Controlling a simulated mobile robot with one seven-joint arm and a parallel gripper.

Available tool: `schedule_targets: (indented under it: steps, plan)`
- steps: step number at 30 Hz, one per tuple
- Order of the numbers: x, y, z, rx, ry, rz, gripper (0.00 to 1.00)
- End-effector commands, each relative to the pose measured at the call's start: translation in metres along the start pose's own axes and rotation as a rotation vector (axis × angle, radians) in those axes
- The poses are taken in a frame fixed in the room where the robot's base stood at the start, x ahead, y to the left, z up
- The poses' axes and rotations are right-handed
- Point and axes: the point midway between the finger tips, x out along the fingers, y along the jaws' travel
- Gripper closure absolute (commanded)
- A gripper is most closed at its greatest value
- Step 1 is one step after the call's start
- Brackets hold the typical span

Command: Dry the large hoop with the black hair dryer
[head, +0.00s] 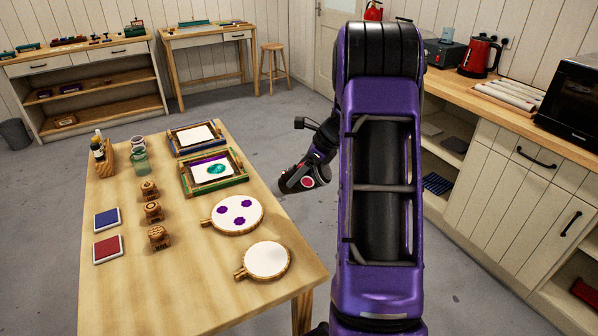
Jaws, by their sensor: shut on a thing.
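The large hoop (254,221) lies flat near the right edge of the wooden table, its white cloth printed with purple blots. Its wooden handle points left. My gripper (314,168) is just beyond the table's right edge, to the upper right of the large hoop and apart from it. It is shut on the black hair dryer (291,180), a dark barrel with a red round patch. The fingertips are too small and dark to make out, and my arm hides part of the scene to the right.
A smaller blank hoop (267,260) lies in front of the large one. Two framed screens (213,172), several wooden stamps (153,211), blue and red ink pads (108,249) and jars (140,161) share the table (190,290). A counter (520,125) with a red kettle (479,57) stands right.

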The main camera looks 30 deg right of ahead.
Motion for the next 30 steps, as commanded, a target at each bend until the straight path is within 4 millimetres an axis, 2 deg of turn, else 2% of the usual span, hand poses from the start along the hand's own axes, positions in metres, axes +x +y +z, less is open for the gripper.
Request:
schedule_targets:
  steps: [30]
  plan:
    - [0.014,0.021,0.024,-0.002,-0.002,-0.001,1.00]
